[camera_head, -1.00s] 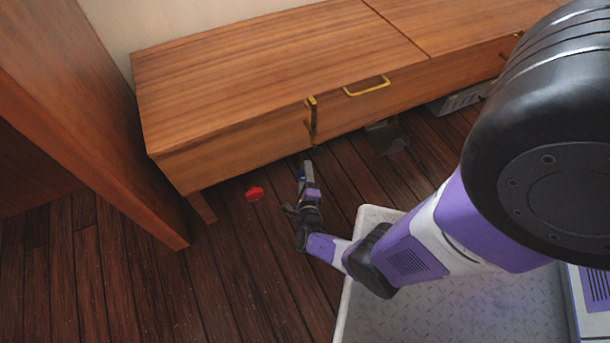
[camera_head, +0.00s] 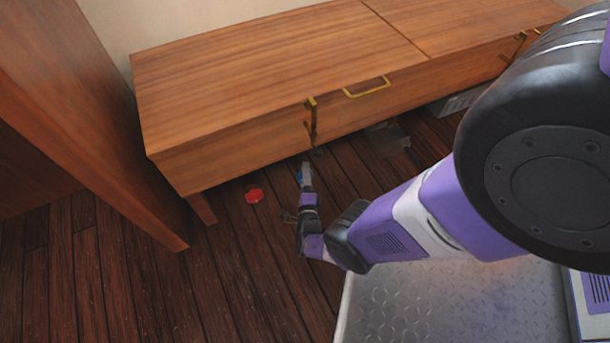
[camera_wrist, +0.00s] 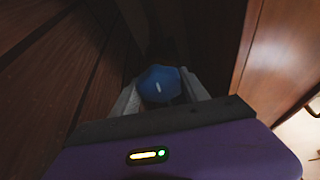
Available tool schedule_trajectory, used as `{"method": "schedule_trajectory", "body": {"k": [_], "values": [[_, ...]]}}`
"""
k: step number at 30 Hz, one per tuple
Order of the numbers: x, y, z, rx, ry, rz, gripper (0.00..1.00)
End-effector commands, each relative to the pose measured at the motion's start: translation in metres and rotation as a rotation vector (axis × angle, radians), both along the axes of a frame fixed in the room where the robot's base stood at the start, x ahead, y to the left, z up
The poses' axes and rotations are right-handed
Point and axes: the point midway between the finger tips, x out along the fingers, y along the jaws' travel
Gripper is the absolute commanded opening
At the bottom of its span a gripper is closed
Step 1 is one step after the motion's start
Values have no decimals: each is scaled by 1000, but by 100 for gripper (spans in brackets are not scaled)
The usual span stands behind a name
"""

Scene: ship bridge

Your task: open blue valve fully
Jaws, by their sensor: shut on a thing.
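The blue valve (camera_wrist: 159,84) sits between the two fingers of my gripper (camera_wrist: 160,92) in the wrist view. The fingers are shut on its rim from both sides. In the head view my gripper (camera_head: 305,172) is low, at the front edge of the wooden cabinet, and a small bit of blue shows at its tip. The valve's stem and pipe are hidden.
A red valve (camera_head: 254,195) stands just left of my gripper, below the cabinet (camera_head: 230,160). A brass handle (camera_head: 367,88) juts from the cabinet front. A wooden panel (camera_head: 90,110) rises at the left. Dark floorboards (camera_head: 150,290) lie clear in front.

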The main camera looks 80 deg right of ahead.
Motion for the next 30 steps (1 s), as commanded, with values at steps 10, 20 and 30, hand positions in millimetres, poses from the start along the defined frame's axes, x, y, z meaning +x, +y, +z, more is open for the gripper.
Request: {"method": "schedule_trajectory", "body": {"k": [10,20,30], "values": [[1,0,1,-11,7,3,12],[1,0,2,-12,7,3,62],[0,0,1,-9,7,1,72]]}}
